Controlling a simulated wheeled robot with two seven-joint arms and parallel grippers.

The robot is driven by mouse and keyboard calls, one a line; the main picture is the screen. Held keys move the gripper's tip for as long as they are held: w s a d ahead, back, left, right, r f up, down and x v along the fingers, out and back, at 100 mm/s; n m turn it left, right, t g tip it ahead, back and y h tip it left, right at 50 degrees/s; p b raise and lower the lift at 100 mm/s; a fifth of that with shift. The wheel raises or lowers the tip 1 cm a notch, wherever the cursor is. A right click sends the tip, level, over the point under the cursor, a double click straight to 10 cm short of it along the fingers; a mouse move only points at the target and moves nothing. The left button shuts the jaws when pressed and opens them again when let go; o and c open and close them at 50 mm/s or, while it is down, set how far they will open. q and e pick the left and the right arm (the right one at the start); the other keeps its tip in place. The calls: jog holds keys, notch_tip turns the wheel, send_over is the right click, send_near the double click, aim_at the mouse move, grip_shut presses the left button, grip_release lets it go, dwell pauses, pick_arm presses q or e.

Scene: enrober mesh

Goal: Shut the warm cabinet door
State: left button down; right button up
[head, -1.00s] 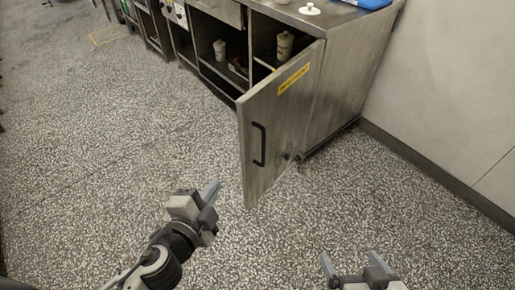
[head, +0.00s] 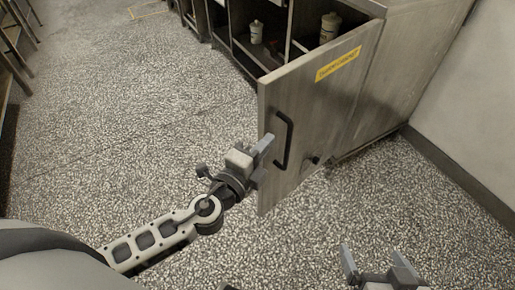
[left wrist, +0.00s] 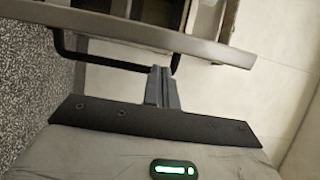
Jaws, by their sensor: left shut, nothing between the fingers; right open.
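The warm cabinet door (head: 320,105) stands open, swung out from the steel cabinet (head: 420,75). It has a yellow label (head: 338,64) and a black bar handle (head: 285,140). In the left wrist view the door (left wrist: 150,32) shows edge-on, with its handle (left wrist: 110,63) in front of it. My left gripper (head: 268,150) is shut and empty, close to the door's outer face beside the handle. In the left wrist view its fingertips (left wrist: 160,72) are near the handle bar; I cannot tell whether they touch. My right gripper (head: 377,258) is open and empty, low over the floor.
A wall (head: 475,110) closes off the right side. The speckled floor (head: 130,130) left of the door is clear. A rack (head: 15,50) stands at the far left.

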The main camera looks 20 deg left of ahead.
aim_at(275, 133)
pick_arm(q)
jog(key=shift+w+d, duration=0.25)
jog(key=shift+w, duration=0.9)
jog(key=shift+w+d, duration=0.2)
jog(key=shift+w, duration=0.9)
